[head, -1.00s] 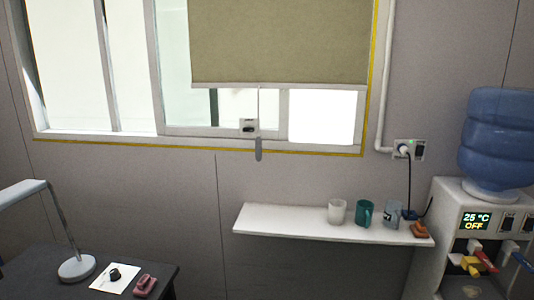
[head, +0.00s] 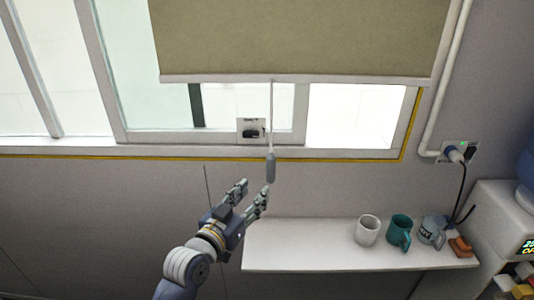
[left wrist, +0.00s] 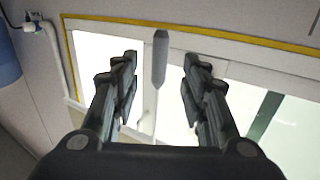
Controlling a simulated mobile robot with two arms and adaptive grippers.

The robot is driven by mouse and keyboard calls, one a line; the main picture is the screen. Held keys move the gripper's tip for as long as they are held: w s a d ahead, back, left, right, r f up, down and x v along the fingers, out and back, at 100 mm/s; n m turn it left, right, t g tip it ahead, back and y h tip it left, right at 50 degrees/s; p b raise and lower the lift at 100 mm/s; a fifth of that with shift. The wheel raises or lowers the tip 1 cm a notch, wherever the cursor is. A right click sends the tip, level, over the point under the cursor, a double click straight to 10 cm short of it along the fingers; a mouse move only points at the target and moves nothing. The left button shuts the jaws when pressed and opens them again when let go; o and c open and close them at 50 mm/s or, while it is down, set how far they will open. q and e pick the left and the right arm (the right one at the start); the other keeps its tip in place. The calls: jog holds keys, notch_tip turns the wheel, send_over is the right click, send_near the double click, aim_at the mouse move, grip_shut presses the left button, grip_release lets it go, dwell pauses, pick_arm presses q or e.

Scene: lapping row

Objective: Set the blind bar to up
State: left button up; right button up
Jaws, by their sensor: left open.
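The blind (head: 300,40) is an olive-green sheet with a pale bar (head: 300,79) along its lower edge, hanging partway down the window. A thin cord drops from that bar to a grey pull handle (head: 270,168). My left gripper (head: 252,190) is open and empty, just below and left of the handle in the head view. In the left wrist view the handle (left wrist: 160,58) shows between the two open fingers (left wrist: 158,75), beyond or level with their tips; I cannot tell the depth. The right gripper is not in view.
A white shelf (head: 330,258) below the window holds a white mug (head: 367,230), a teal mug (head: 400,232), a grey mug (head: 432,232) and an orange-brown item (head: 460,246). A plugged socket (head: 458,152) and water dispenser (head: 505,225) are at right.

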aim_at(269, 169)
pick_arm(q)
jog(key=x, duration=0.3)
jog(key=r+p+x, duration=0.1)
jog(key=x, duration=0.2)
jog(key=r+p+x, duration=0.1)
jog(key=x, duration=0.2)
jog(key=shift+r, duration=0.1)
jog(key=shift+x, duration=1.05)
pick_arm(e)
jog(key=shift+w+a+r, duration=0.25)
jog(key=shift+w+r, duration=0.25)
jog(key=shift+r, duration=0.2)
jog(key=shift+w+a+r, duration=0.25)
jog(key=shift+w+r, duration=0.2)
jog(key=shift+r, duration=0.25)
pick_arm(q)
grip_shut()
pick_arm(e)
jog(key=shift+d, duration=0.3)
